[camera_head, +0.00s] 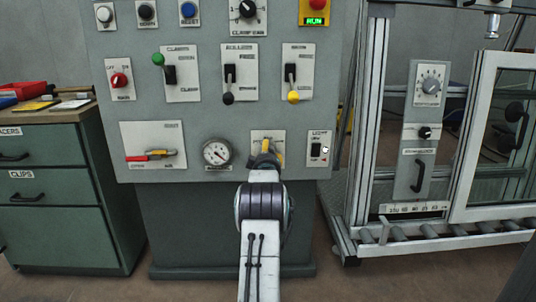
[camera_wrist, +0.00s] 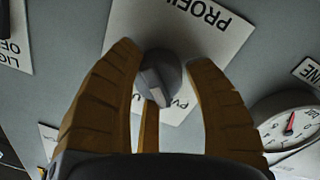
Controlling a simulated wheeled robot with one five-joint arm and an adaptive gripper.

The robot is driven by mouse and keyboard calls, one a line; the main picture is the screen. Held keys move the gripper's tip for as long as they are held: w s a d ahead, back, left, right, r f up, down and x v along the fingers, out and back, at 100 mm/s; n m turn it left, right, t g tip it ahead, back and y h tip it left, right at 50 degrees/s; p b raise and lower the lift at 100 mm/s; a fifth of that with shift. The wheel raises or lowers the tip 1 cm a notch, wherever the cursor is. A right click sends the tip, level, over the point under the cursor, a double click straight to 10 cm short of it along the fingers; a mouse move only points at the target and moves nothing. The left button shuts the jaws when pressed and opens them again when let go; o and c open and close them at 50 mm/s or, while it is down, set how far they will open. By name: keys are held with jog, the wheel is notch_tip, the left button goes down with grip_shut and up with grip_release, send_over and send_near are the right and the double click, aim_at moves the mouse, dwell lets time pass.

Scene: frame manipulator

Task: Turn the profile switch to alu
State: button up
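The profile switch is a round grey knob (camera_wrist: 160,78) with a light pointer bar, on a white plate (camera_wrist: 205,40) that reads "PROFI…" upside down in the wrist view. Part of another label shows beside the knob, partly covered. My gripper (camera_wrist: 161,58) is open, with yellow-brown fingers on either side of the knob and gaps to it; I cannot tell whether any finger touches it. In the head view, my gripper (camera_head: 266,146) is in front of the profile plate (camera_head: 283,138), and the knob is hidden behind it.
A pressure gauge (camera_head: 217,153) is just left of the gripper and a light switch (camera_head: 316,150) just right. A red-handled lever (camera_head: 150,156) is further left. Several levers and knobs fill the panel above. A drawer cabinet (camera_head: 60,200) stands left, a framed machine (camera_head: 430,140) right.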

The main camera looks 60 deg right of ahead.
jog(key=c, duration=0.7)
jog(key=shift+r+m, duration=0.15)
jog(key=shift+m, duration=1.35)
jog(key=shift+c, duration=0.2)
jog(key=shift+w, duration=0.1)
jog(key=o, duration=1.2)
jog(key=shift+a, duration=0.15)
jog(key=shift+v, duration=5.9)
jog(key=shift+o, duration=0.3)
